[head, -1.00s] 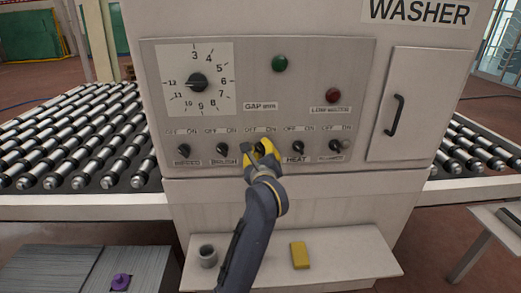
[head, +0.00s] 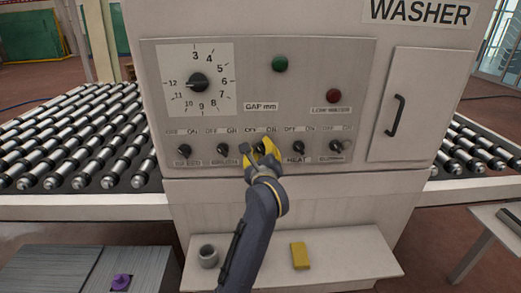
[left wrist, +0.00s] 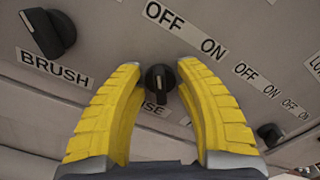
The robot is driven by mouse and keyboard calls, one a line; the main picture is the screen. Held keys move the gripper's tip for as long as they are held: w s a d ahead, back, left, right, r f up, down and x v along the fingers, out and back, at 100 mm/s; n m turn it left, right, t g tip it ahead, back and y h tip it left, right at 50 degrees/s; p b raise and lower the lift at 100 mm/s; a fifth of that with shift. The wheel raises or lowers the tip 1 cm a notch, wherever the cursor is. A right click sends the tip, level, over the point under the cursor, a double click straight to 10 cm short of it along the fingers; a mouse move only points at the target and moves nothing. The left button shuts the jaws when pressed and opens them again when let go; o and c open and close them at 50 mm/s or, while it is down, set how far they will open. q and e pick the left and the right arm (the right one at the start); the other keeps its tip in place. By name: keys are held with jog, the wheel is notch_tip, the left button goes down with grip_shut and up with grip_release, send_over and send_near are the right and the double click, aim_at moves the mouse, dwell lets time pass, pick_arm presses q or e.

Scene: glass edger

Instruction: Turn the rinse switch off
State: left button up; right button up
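The rinse switch is a black rotary knob (left wrist: 159,78) on the washer's control panel (head: 350,75), with OFF and ON labels above it. Its name label (left wrist: 155,105) is partly covered, with only the end "SE" readable in the left wrist view. My left gripper (head: 257,148) is at this knob, the middle one of the row. In the left wrist view its yellow fingers (left wrist: 160,95) stand open, one on each side of the knob, with gaps visible. I cannot tell for sure which label the knob's pointer faces. My right gripper is not in view.
The brush knob (head: 222,149) and heat knob (head: 298,148) sit close on either side. A green button (head: 279,64) and red button (head: 333,95) are above. A shelf below holds a yellow block (head: 299,255) and a grey cup (head: 208,256).

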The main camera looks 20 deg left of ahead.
pick_arm(q)
jog(key=v, duration=0.7)
jog(key=shift+s, duration=0.2)
